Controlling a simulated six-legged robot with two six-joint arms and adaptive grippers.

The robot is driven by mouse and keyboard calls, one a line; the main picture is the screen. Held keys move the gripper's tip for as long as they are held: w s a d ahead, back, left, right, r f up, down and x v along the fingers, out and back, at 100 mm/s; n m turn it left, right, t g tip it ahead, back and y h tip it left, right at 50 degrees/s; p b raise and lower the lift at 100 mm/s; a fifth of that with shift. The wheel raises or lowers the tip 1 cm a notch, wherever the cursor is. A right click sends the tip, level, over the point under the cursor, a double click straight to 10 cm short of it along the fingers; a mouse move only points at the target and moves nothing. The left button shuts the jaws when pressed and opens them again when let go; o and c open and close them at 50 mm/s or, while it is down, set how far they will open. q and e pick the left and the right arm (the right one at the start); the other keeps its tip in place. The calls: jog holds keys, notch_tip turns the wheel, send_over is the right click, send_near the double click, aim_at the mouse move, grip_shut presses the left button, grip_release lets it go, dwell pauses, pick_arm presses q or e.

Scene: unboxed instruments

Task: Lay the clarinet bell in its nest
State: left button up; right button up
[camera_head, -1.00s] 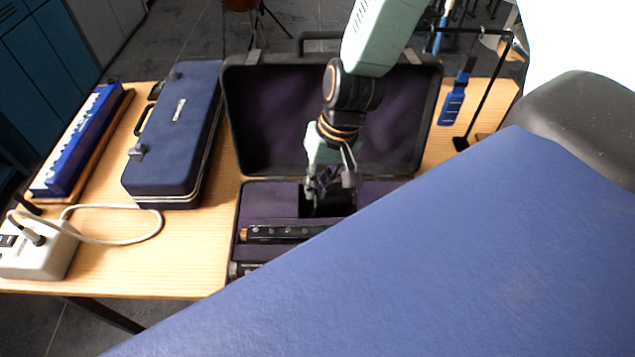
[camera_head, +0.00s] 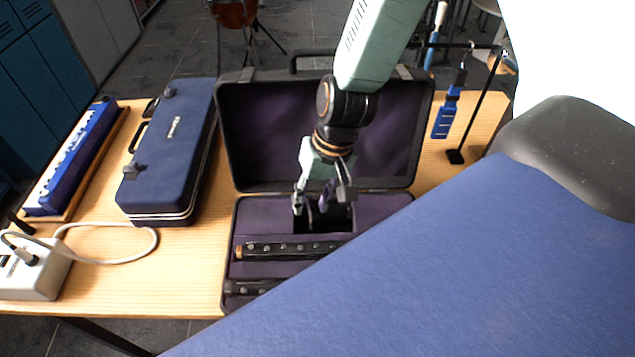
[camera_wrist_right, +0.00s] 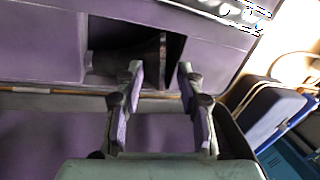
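The clarinet bell (camera_wrist_right: 125,65) is a dark flared piece lying in a dark square nest (camera_wrist_right: 175,47) of the case in the right wrist view. Its wide rim is toward the right of the nest. In the head view the bell is mostly lost in the nest's shadow. The open black case (camera_head: 229,215) has a purple lining, and its lid stands up at the back. My right gripper (camera_head: 322,200) is over the nest. In the right wrist view its fingers (camera_wrist_right: 162,85) are spread apart with nothing held between them. My left gripper is not in view.
Dark clarinet joints (camera_head: 290,249) lie in the case's front slots. A closed blue case (camera_head: 170,150), a blue keyed instrument (camera_head: 75,160) and a white power box (camera_head: 30,270) stand left. A black stand (camera_head: 480,105) is at right. A large blue surface hides the lower right.

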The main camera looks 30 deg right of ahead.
aim_at(328, 215)
jog(key=v, duration=1.1)
jog(key=shift+r, duration=0.4)
jog(key=shift+d, duration=0.1)
jog(key=w+f+p, duration=0.1)
jog(key=f+p, duration=0.1)
jog(key=w+f+p, duration=0.1)
jog(key=f, duration=0.1)
jog(key=shift+w+f+p, duration=0.15)
jog(key=shift+w+p, duration=0.05)
jog(key=shift+p, duration=0.15)
jog(key=shift+s, duration=0.1)
